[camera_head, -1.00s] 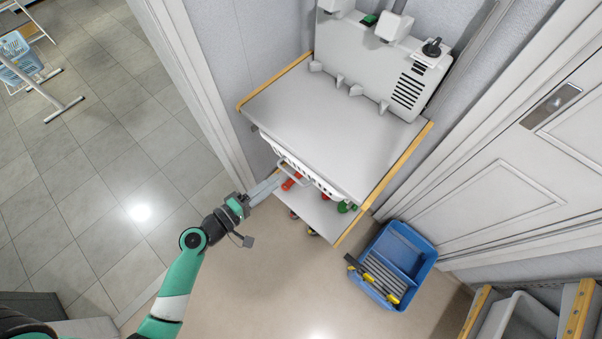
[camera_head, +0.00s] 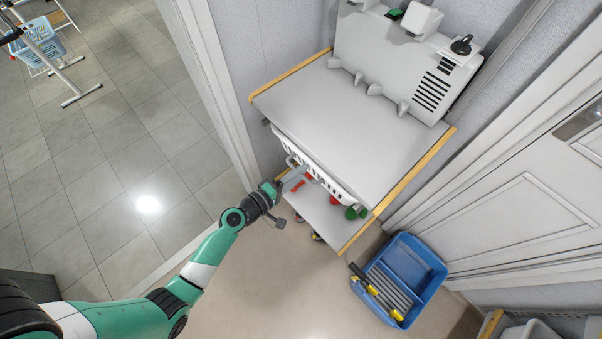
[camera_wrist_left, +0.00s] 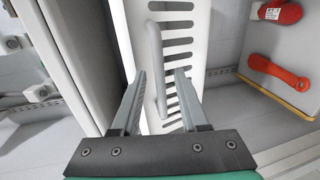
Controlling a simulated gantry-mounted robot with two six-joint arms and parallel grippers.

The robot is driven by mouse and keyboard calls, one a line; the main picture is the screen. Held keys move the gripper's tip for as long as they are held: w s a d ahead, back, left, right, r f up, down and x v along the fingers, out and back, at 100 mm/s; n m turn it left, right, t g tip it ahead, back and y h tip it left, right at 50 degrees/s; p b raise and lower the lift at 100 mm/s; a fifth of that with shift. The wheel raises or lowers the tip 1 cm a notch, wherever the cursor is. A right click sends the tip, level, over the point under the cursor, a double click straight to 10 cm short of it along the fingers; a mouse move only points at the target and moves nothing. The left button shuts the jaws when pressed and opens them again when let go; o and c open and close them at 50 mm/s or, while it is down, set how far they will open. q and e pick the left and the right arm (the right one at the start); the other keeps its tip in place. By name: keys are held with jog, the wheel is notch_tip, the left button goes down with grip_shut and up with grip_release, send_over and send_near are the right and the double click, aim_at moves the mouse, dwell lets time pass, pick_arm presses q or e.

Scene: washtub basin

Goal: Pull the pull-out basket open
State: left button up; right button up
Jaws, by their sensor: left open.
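The white slotted pull-out basket (camera_head: 314,166) sits under the grey top of a wood-edged cabinet, its front at the cabinet's front edge. Its bar handle (camera_wrist_left: 157,62) shows in the left wrist view, standing off the slotted front (camera_wrist_left: 180,60). My left gripper (camera_head: 296,173) is at the basket's front in the head view. In the left wrist view my left gripper (camera_wrist_left: 160,74) is open, with one finger to each side of the lower part of the handle. I cannot tell whether a finger touches it. My right gripper is not in view.
Red and green items, including a red-handled tool (camera_wrist_left: 280,72), lie on the shelf (camera_head: 335,222) below the basket. A blue tray (camera_head: 425,273) with yellow-and-black tools stands on the floor at right. A grey machine (camera_head: 400,62) stands on the cabinet top.

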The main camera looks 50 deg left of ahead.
pick_arm(q)
jog(key=shift+w+f, duration=0.1)
jog(key=shift+w, duration=0.5)
grip_shut()
dwell(1.0)
